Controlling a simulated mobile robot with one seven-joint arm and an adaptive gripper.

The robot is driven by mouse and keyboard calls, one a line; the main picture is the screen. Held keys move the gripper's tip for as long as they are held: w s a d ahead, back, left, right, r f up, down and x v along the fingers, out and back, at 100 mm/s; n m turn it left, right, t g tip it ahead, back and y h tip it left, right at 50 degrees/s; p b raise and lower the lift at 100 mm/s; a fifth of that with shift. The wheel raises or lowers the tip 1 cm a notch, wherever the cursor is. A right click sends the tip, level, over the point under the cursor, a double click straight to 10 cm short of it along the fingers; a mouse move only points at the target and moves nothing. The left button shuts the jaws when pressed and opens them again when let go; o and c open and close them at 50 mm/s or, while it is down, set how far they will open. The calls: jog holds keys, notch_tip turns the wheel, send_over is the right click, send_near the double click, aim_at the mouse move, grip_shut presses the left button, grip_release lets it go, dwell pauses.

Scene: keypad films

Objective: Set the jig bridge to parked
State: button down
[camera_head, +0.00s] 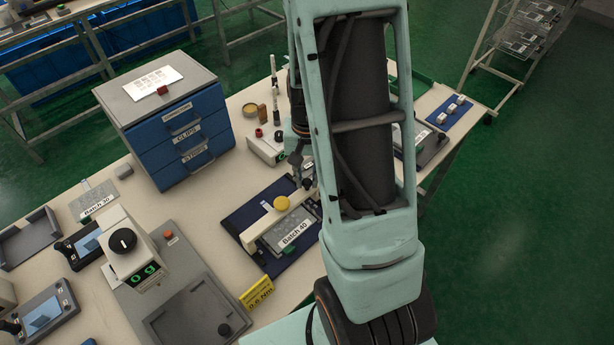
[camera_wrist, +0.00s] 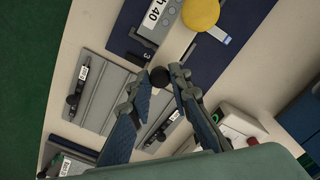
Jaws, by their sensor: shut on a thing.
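The jig bridge (camera_head: 262,222) is a cream bar lying across a grey jig labelled Batch 40 (camera_head: 296,234) on a dark blue mat (camera_head: 238,216). It carries a yellow knob (camera_head: 282,203) on top. A black knob (camera_wrist: 160,77) is at the bridge's far end; in the wrist view the yellow knob (camera_wrist: 200,13) is beyond it at the top. My gripper (camera_head: 304,172) is at that far end, with its fingers (camera_wrist: 163,79) on either side of the black knob and closed on it. My arm hides part of the jig's right side in the head view.
A blue drawer cabinet (camera_head: 178,132) stands behind left. A white box with a red button (camera_head: 265,148) is close behind my gripper. A yellow torque sign (camera_head: 257,292) and a grey fixture with a dial (camera_head: 122,242) are front left. A grey plate (camera_wrist: 100,95) lies near my fingers.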

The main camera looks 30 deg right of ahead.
jog(key=w+a, duration=0.3)
jog(key=w, duration=0.6)
jog(key=shift+r, duration=0.1)
jog(key=c, duration=1.8)
grip_release()
jog(key=shift+w, duration=0.15)
jog(key=shift+o, duration=0.2)
